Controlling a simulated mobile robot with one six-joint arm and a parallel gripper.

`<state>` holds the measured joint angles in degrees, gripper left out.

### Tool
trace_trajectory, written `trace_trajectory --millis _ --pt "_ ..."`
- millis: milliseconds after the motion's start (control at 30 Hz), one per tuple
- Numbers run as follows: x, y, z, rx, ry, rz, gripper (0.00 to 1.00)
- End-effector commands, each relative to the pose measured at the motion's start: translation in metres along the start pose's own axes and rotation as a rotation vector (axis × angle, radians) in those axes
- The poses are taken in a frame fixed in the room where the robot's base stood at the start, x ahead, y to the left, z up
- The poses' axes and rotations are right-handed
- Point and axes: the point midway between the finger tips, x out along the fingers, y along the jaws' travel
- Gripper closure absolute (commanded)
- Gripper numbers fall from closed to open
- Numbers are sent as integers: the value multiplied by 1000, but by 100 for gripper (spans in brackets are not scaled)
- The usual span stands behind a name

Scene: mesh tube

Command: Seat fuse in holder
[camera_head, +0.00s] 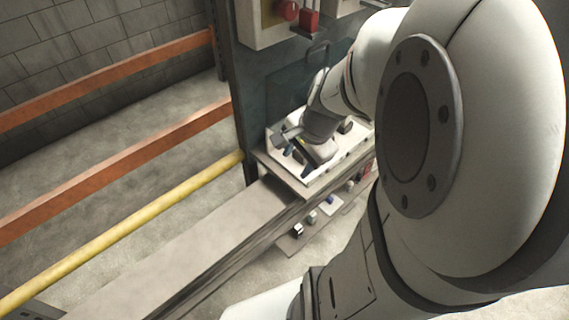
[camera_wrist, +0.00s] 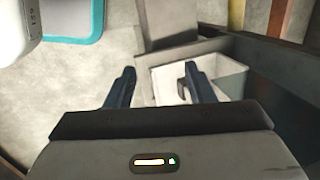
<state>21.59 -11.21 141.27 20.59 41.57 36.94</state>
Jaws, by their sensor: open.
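My gripper (camera_wrist: 163,84) is open, with its two dark fingers apart in the wrist view. Nothing is held between the fingertips. In the head view my gripper (camera_head: 293,147) is over a pale ledge at the foot of the dark cabinet, partly hidden by my wrist. In the wrist view a dark piece (camera_wrist: 183,82) shows in a white open box (camera_wrist: 235,80), beside the right finger; I cannot tell what it is. I cannot clearly make out a fuse or its holder in either view.
A lower shelf (camera_head: 290,244) bears several small pieces. A grey beam (camera_head: 180,235) runs to the ledge (camera_head: 318,183). A yellow rail (camera_head: 120,232) and orange rails (camera_head: 115,172) cross the left. The dark cabinet (camera_head: 255,75) carries red parts (camera_head: 308,18). A teal-edged mat (camera_wrist: 73,15) lies on the floor.

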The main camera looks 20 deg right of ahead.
Motion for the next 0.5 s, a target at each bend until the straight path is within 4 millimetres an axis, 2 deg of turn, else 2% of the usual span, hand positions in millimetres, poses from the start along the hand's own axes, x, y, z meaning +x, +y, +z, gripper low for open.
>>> trace_trajectory --millis 33,100,200,333,400,500 --pt "-12 -1 22 -254 14 16 51" --pt "-25 4 43 -569 31 48 51" --pt "-40 12 62 -925 55 92 51" --pt "-52 19 73 -1201 75 133 51" --pt "-53 19 83 -1270 80 145 51" --pt "-54 20 84 -1302 83 151 51"
